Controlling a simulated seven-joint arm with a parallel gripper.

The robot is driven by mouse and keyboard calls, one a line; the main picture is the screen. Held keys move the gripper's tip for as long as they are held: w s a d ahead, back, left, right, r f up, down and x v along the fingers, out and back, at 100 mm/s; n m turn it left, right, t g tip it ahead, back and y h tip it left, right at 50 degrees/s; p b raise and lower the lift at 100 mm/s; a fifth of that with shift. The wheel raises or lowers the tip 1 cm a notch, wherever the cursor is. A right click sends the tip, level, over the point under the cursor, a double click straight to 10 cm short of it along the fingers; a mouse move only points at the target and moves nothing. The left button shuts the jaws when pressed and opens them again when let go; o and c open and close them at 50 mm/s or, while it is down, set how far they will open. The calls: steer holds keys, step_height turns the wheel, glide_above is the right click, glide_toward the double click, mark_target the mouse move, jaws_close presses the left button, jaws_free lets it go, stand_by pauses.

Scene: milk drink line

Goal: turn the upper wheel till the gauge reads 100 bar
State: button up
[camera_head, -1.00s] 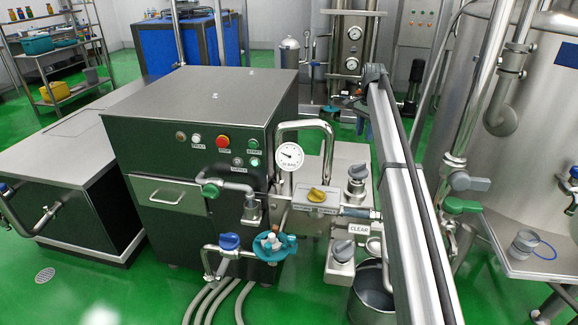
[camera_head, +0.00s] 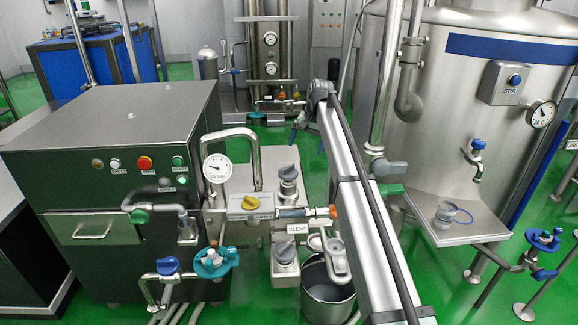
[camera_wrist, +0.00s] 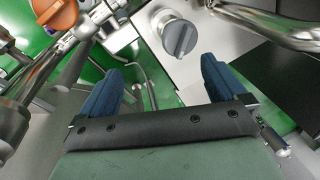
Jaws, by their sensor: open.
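The round white gauge (camera_head: 217,168) stands on a pipe at the machine's right side. Its needle points left and slightly up; the figures are too small to read. I cannot tell for sure which one is the upper wheel. A grey knob (camera_wrist: 180,38) shows in the wrist view, beyond the fingertips and apart from them. My gripper (camera_wrist: 158,75) is open and empty, with blue fingers.
A yellow knob (camera_head: 250,203), a blue valve (camera_head: 167,266) and a teal handwheel (camera_head: 213,262) sit near the gauge. A bucket (camera_head: 327,291) stands below. A bent pipe (camera_head: 232,133) arches beside the gauge. An orange part (camera_wrist: 57,15) is at the wrist view's upper left.

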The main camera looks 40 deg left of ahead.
mark_target(288, 167)
steer(key=a+f+n, duration=0.2)
steer(key=f+n, duration=0.2)
steer(key=a+f+n+y, duration=0.1)
steer(key=a+f+n, duration=0.2)
steer(key=f+n, duration=0.1)
steer(key=a+f+n, duration=0.2)
steer(key=f+n, duration=0.2)
steer(key=n, duration=0.1)
steer(key=shift+s+a+y, duration=0.1)
steer(key=shift+a+y, duration=0.25)
steer(key=shift+y, duration=0.05)
stand_by(0.4)
steer(key=shift+c, duration=0.3)
steer(key=c, duration=1)
